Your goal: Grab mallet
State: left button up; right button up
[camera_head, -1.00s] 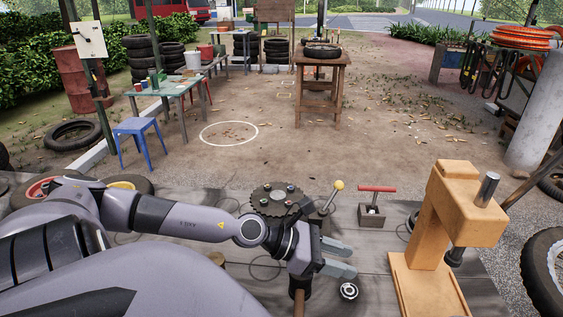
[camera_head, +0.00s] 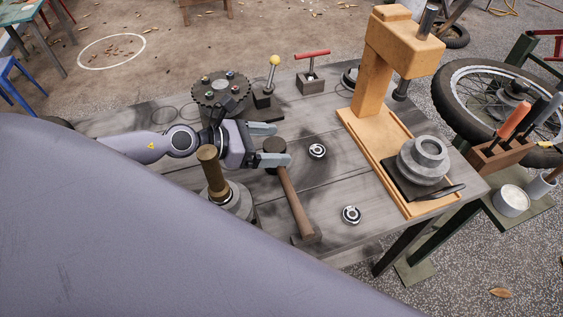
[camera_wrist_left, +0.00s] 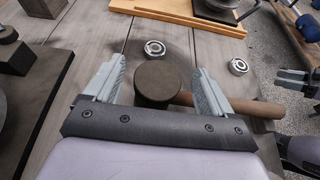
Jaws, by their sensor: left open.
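The mallet has a dark round head (camera_wrist_left: 157,87) and a brown wooden handle (camera_head: 294,200). My left gripper (camera_head: 279,145) is open at the mallet head. In the left wrist view the two fingers (camera_wrist_left: 157,70) stand on either side of the head, with gaps visible. The handle passes beneath the right-hand finger. A dark, jaw-like part, possibly my right gripper (camera_wrist_left: 292,78), shows at the right edge of that view; its state is unclear.
Two bearings (camera_head: 317,151) (camera_head: 351,215) lie right of the mallet. An orange press (camera_head: 372,85) with a grey pulley (camera_head: 424,155) stands further right. A gear plate (camera_head: 220,92) is behind the gripper; a wooden-handled tool (camera_head: 212,172) stands close left.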

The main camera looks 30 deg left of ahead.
pick_arm(q)
jog(key=shift+x, duration=1.5)
jog(key=shift+a+f, duration=0.1)
jog(key=shift+f, duration=0.05)
jog(key=c, duration=1)
jog(key=shift+p, duration=0.3)
jog(key=c, duration=0.4)
jog(key=shift+c, duration=0.2)
